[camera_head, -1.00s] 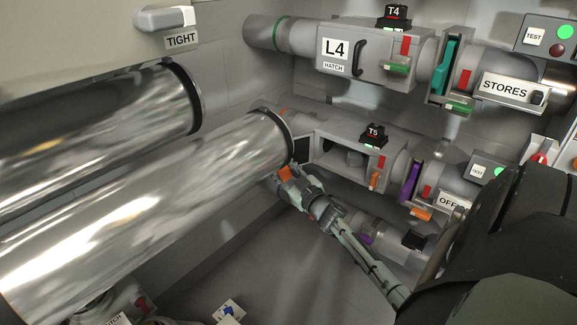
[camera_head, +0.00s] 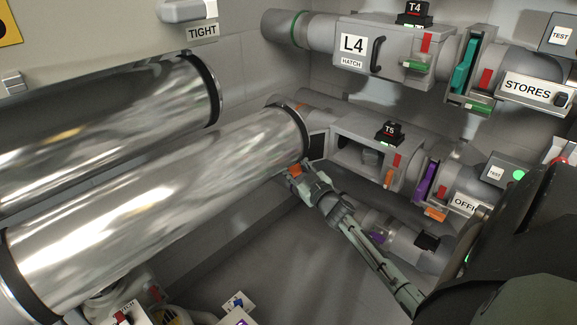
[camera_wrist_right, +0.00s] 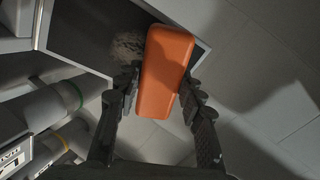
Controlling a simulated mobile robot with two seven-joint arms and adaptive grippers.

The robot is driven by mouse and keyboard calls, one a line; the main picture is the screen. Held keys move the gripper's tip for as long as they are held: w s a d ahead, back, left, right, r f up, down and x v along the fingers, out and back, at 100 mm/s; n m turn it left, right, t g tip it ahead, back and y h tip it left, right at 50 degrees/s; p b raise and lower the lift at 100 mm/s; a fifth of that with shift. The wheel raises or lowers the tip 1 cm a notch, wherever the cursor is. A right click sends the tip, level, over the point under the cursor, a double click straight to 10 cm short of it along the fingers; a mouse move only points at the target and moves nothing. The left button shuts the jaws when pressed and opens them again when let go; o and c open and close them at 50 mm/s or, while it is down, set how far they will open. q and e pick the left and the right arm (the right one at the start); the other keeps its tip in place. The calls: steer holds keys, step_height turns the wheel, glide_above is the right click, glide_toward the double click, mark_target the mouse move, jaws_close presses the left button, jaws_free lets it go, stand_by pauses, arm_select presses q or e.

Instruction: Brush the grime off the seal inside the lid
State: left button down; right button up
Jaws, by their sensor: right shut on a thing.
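The open lid (camera_head: 318,147) is a dark panel with a light rim, at the left end of the T5 hatch box (camera_head: 349,130). In the right wrist view the lid's dark inner face (camera_wrist_right: 85,35) fills the top. My right gripper (camera_head: 306,181) is at the lid's lower edge, shut on an orange block-shaped handle (camera_wrist_right: 165,72), which also shows small in the head view (camera_head: 295,169). A fuzzy grey-brown patch (camera_wrist_right: 128,45) shows beside the handle against the lid; I cannot tell whether it is grime or bristles. Contact with the seal cannot be told. My left gripper is not in view.
A large shiny tube (camera_head: 170,190) runs close to the left of the lid. The closed L4 hatch box (camera_head: 385,65) is above. A purple slide (camera_head: 426,182) and an orange tab (camera_head: 435,214) sit to the right. The floor below is mostly open.

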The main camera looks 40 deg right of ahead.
steer(key=shift+s+d+r, duration=0.1)
steer(key=shift+s+d, duration=0.05)
steer(key=shift+d, duration=0.45)
steer(key=shift+s+d+r, duration=0.1)
steer(key=shift+d, duration=0.5)
steer(key=shift+c, duration=0.4)
steer(key=shift+s+d+f, duration=0.15)
steer(key=shift+s+d, duration=0.35)
steer(key=shift+d, duration=0.05)
steer(key=a, duration=0.1)
steer(key=w+a, duration=0.1)
steer(key=a, duration=0.3)
steer(key=shift+w+a, duration=0.25)
steer(key=shift+w, duration=0.15)
steer(key=shift+v, duration=3)
